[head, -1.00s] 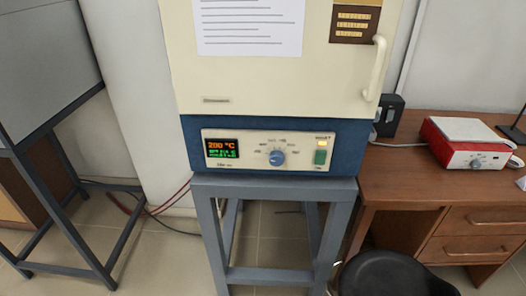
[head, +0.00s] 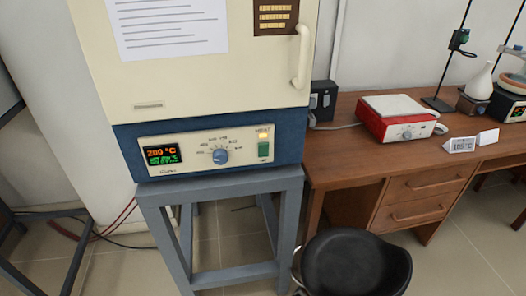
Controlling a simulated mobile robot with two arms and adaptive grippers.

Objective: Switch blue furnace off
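The blue furnace (head: 290,146) has a cream upper body and door with a blue base, and stands on a grey metal stand. Its control panel holds a lit display (head: 163,155) reading about 200 °C in orange with green text below. A blue round knob (head: 220,156) sits mid-panel. A green switch (head: 264,149) is at the panel's right, under a lit yellowish heat lamp (head: 263,135). The door is shut, with a cream handle (head: 301,56) on its right. Neither of my grippers is in view.
A grey stand (head: 222,185) carries the furnace. A black stool (head: 356,265) stands on the floor in front of the wooden desk (head: 345,150). The desk holds a red and white hotplate (head: 400,118), a flask (head: 480,80) and small cards. Cables lie on the floor at left.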

